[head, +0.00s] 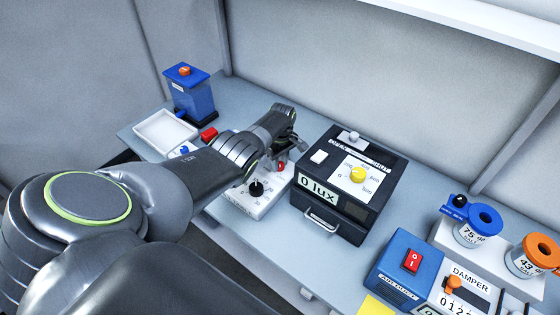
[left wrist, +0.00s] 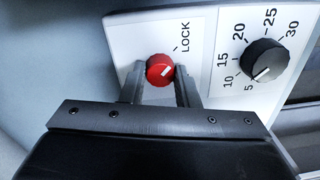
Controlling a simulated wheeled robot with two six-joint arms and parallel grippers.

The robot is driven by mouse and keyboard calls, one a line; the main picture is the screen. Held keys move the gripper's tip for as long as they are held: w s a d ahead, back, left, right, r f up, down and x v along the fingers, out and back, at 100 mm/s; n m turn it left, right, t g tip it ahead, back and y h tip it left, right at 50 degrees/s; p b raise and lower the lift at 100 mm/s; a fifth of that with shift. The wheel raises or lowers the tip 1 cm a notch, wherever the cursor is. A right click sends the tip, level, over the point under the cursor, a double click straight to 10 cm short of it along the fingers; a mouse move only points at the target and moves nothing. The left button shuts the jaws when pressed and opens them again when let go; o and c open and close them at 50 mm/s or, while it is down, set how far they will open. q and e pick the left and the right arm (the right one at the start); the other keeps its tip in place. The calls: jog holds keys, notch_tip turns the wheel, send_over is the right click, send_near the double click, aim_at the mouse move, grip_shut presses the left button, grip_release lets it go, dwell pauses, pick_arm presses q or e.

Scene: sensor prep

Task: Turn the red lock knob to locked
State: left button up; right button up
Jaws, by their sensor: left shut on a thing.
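My left gripper (left wrist: 160,84) is shut on the knob, one finger on each side. In the head view, the red knob (head: 281,167) shows partly beside my left gripper, whose fingertips are mostly hidden by the wrist. My right gripper is not in view.
A black numbered dial (left wrist: 265,60) sits close to the right on the same panel. In the head view, a black lux box (head: 333,225) stands just right of the panel. A white tray (head: 166,146) and a blue device (head: 190,95) stand behind left.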

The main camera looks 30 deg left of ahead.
aim_at(281, 163)
pick_arm(q)
jog(key=shift+a+r, duration=0.1)
jog(key=o, duration=1)
jog(key=shift+w+r, duration=0.1)
jog(key=shift+r, duration=0.4)
jog(key=r, duration=0.5)
jog(key=r+b, duration=0.1)
jog(key=r, duration=1)
jog(key=shift+w+r, duration=0.15)
jog(key=shift+w, duration=0.15)
